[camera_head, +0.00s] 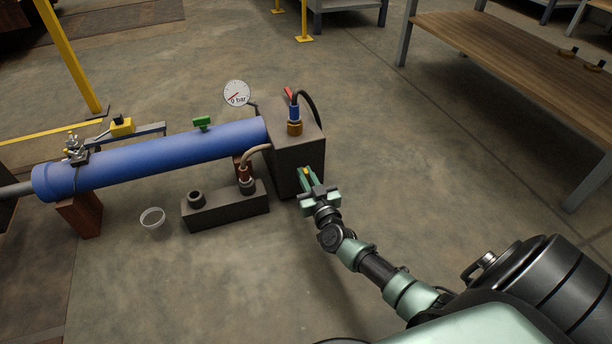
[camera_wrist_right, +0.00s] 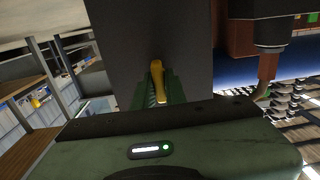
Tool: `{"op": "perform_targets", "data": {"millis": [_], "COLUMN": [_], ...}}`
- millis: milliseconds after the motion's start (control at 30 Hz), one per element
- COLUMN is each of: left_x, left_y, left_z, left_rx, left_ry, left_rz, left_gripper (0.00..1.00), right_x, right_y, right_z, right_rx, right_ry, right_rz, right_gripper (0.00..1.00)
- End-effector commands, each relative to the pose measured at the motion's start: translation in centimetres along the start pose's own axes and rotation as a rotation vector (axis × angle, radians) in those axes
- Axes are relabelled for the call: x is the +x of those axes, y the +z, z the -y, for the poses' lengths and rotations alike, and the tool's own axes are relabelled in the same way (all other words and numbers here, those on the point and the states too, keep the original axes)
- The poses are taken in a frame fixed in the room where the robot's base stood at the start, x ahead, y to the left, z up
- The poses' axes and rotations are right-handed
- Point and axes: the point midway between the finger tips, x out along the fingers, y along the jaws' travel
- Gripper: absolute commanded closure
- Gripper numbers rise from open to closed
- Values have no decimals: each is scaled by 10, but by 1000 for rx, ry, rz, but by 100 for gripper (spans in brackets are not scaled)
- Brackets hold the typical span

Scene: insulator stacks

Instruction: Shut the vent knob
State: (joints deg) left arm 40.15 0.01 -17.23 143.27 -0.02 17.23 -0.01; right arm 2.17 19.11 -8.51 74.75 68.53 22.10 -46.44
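The vent knob appears to be the small yellow lever (camera_wrist_right: 158,80) on the face of the dark grey block (camera_head: 293,145). My right gripper (camera_head: 307,176) is at the front right face of this block. In the right wrist view its two green fingers (camera_wrist_right: 159,92) stand close on either side of the yellow lever and seem to hold it. The lever is slightly tilted there, and the fingers hide its lower part. In the head view only a bit of yellow shows between the fingers. My left gripper is not in view.
A blue cylinder (camera_head: 165,152) runs left from the block. A gauge (camera_head: 237,94) reads 0 bar. A red-handled fitting (camera_head: 293,113) with a black hose tops the block.

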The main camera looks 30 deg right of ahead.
Motion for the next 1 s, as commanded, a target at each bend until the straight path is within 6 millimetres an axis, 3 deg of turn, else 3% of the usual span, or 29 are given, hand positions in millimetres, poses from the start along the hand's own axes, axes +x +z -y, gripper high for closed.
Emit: {"op": "perform_targets", "data": {"millis": [467,1000], "left_x": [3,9], "left_y": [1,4], "left_z": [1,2], "left_rx": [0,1], "left_ry": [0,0], "left_rz": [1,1], "left_gripper": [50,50], "right_x": [-1,-1], "right_y": [0,2], "right_z": [0,-2], "right_rx": [88,554], "right_ry": [0,0], "right_rz": [2,3], "right_gripper": [100,100]}}
